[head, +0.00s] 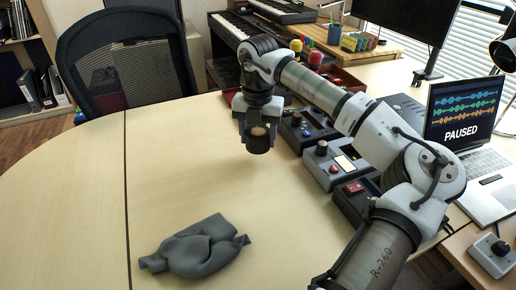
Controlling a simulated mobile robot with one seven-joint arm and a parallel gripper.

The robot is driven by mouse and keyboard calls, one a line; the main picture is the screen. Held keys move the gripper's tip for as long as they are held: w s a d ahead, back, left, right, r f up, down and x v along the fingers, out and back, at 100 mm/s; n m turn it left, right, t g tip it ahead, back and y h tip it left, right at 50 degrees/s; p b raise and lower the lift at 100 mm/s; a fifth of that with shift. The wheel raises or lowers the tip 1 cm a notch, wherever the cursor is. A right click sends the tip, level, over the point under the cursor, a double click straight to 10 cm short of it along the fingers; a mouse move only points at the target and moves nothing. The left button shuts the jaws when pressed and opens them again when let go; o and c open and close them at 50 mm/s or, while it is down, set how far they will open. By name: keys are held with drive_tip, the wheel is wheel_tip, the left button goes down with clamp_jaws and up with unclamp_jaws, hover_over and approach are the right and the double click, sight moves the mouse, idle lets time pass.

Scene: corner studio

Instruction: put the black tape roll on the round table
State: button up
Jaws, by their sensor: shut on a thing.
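My gripper (257,121) points down and is shut on the black tape roll (259,145), a small dark cylinder with a brownish top. The roll is over the pale wooden table (165,180), near its back right part. I cannot tell whether its underside touches the tabletop. The table has a curved left edge and a dark seam across it; no other round table shows.
A crumpled grey cloth (195,248) lies at the front of the table. Dark control boxes (305,130) stand close to the right of my gripper. A laptop (462,130) is farther right. A black chair (125,60) stands behind. The table's left half is clear.

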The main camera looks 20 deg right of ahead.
sight(258, 160)
drive_tip(key=shift+f, duration=2.15)
drive_tip(key=shift+f, duration=0.15)
drive_tip(key=o, duration=1)
wheel_tip(258, 160, up, 12)
drive_tip(key=shift+r, duration=0.2)
